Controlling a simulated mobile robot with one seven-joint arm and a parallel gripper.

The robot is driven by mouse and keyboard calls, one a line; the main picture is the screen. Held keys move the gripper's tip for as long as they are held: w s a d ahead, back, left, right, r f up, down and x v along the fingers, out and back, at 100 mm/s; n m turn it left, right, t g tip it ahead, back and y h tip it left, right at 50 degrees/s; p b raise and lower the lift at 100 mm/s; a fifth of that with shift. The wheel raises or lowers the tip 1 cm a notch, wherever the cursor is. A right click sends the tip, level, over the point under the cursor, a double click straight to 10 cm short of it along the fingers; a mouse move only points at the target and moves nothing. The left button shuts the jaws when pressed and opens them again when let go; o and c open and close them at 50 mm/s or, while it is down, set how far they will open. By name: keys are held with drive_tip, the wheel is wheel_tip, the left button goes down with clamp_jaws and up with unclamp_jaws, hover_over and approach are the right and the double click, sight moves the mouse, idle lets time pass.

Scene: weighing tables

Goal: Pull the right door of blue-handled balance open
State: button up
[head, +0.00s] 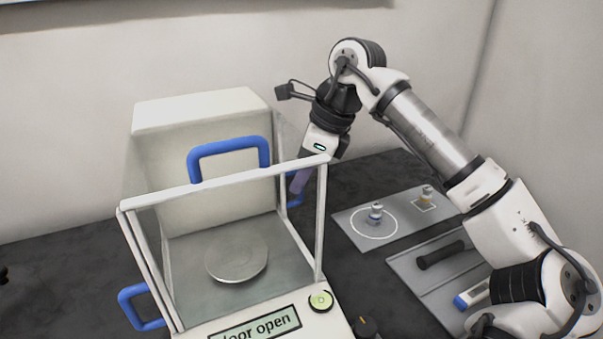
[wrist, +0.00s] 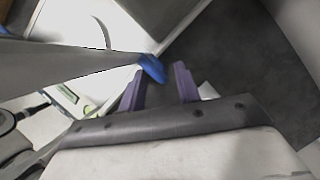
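The blue-handled balance (head: 165,115) has a white body, glass walls and a round pan (head: 237,258) inside. Its display (head: 257,328) shows "door open". The blue handle of the right door (head: 295,188) sits far back on the right side, partly hidden by my gripper (head: 298,182). In the wrist view my gripper (wrist: 160,84) has its two purple fingers apart, with the blue handle (wrist: 152,68) at the tip of the left finger. I cannot tell whether they touch. The right door's glass is hard to make out, and so is how far it stands open.
The balance has other blue handles on top (head: 228,147) and on the left side (head: 136,307). Right of it, a grey mat (head: 397,232) holds two small weights (head: 375,213). A tray (head: 415,262) with a dark-handled tool lies in front of that mat, under my arm.

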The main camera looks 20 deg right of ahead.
drive_tip(key=v, duration=1.3)
drive_tip(key=shift+s, duration=0.15)
